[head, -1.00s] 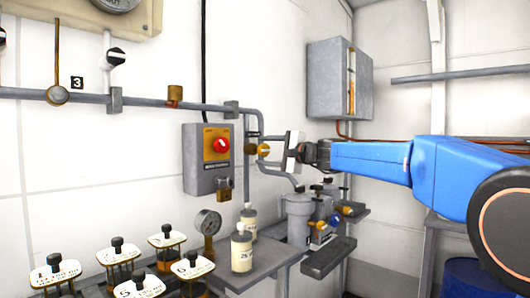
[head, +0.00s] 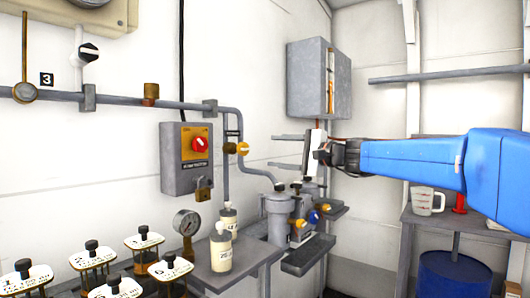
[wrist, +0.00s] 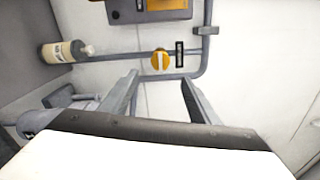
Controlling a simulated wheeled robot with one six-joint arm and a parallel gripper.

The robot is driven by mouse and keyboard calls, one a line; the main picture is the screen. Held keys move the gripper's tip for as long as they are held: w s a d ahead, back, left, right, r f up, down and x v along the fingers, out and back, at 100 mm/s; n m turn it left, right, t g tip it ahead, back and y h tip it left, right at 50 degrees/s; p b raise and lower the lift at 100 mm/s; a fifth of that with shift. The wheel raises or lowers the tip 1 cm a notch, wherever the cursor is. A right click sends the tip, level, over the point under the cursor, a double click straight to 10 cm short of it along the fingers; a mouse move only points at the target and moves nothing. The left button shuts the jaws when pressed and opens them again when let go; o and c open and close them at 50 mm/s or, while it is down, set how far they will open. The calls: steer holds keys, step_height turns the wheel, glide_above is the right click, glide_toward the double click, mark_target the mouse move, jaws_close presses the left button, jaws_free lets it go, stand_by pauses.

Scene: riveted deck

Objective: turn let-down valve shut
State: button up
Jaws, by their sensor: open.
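An orange knob (head: 243,148) with a pale bar handle sits on the grey wall pipe, beside a small dark tag (head: 232,132); I take it for the let-down valve, though the tag is unreadable. In the wrist view the knob (wrist: 160,60) shows ahead, its bar lying across the pipe. My gripper (head: 271,150) is open and empty, to the right of the knob and clear of it. In the wrist view its two fingers (wrist: 160,78) stand apart, with the knob beyond the gap between their tips.
A grey box with a red knob (head: 199,145) and padlock (head: 203,189) hangs left of the valve. Below are a gauge (head: 187,223), a cream bottle (head: 220,250) and grey canisters (head: 278,217). A grey cabinet (head: 320,80) hangs above right.

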steer(key=v, duration=0.3)
stand_by(0.4)
steer(key=s+d+f+n+g+h, duration=0.1)
steer(key=s+d+f+n+h, duration=0.1)
steer(key=s+f, duration=0.8)
steer(key=s+d+f+n+g+h, duration=0.2)
steer(key=s+d+f, duration=0.4)
steer(key=s+f, duration=0.5)
steer(key=s+d+f+n+g+h, duration=0.2)
steer(key=s+d+f+h, duration=0.3)
steer(key=s+f, duration=0.5)
step_height(320, 180, down, 2)
steer(key=shift+s+f+n+h, duration=0.2)
steer(key=shift+s+n+h, duration=0.3)
steer(key=shift+n, duration=0.4)
steer(key=s+d+f+h, duration=0.1)
steer(key=s+d+f, duration=0.1)
steer(key=s+f, duration=0.1)
steer(key=s+d+f+n+h, duration=0.1)
steer(key=s+d+f, duration=0.2)
steer(key=s+d+f+n+g+h, duration=0.1)
steer(key=s+d+f+h, duration=0.1)
steer(key=s+d+f, duration=0.1)
steer(key=shift+d+f, duration=0.15)
steer(key=shift+f, duration=0.05)
steer(key=shift+c, duration=0.2)
